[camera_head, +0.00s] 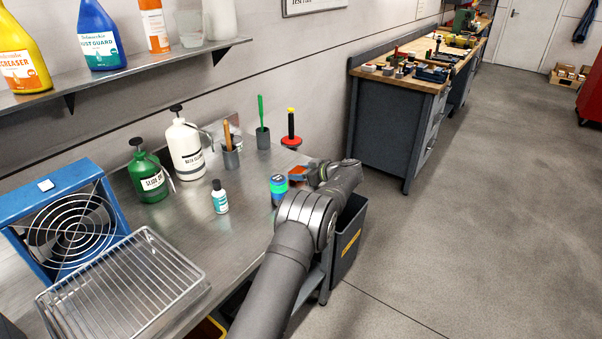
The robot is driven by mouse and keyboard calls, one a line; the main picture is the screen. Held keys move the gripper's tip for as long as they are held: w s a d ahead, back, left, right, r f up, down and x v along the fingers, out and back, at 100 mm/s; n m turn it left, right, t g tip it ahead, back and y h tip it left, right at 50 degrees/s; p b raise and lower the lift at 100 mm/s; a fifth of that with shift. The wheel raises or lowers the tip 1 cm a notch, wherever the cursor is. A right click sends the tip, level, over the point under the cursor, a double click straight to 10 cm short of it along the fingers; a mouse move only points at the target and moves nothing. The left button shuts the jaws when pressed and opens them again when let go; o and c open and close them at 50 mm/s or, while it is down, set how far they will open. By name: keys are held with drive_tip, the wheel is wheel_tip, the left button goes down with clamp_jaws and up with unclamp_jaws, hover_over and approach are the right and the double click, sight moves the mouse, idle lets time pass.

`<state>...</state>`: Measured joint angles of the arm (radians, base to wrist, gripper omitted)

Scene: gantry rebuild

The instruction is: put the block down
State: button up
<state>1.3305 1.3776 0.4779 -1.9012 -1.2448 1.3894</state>
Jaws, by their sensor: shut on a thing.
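My gripper (312,172) is at the far right end of the metal bench (245,205), low over its right edge. It points left in the picture and is small in view. A small orange-red piece (297,173) shows at its jaws and looks like the block, with the gripper shut on it. My wrist and jaws hide part of it. I cannot tell whether the piece touches the bench top.
A green-and-blue can (278,188) stands just left of the jaws. A red-and-black tool (291,128) stands behind. White (187,150) and green (149,175) pump bottles, a small bottle (219,197) and a wire rack (125,285) are further left. A dark bin (348,240) stands right of the bench.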

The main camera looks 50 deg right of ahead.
drive_tip(key=shift+f, duration=0.1)
drive_tip(key=o, duration=1.2)
drive_tip(key=shift+r, duration=0.25)
drive_tip(key=v, duration=1.2)
drive_tip(key=shift+f, duration=0.15)
